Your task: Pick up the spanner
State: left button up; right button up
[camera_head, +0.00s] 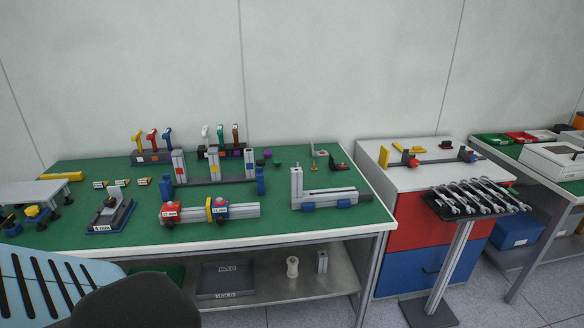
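Several silver spanners (472,196) lie side by side, slanting, on a black tray (516,207) on top of a grey post stand (449,270). The stand is at the right, in front of a white, red and blue cabinet. The spanners look alike, and I cannot tell one as the one named. Neither gripper is in view.
A green-topped workbench (280,224) with metal fixtures and coloured blocks fills the left and middle. The cabinet (425,227) stands behind the stand. Another bench with a white box (552,161) is at far right. A light-blue slotted shape (40,285) is at lower left. Floor shows around the stand.

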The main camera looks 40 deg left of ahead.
aim_at(509, 207)
jog(key=u, duration=1.8)
jog(key=z, duration=1.8)
jog(key=i+l+u, duration=0.35)
jog(key=i+l, duration=0.6)
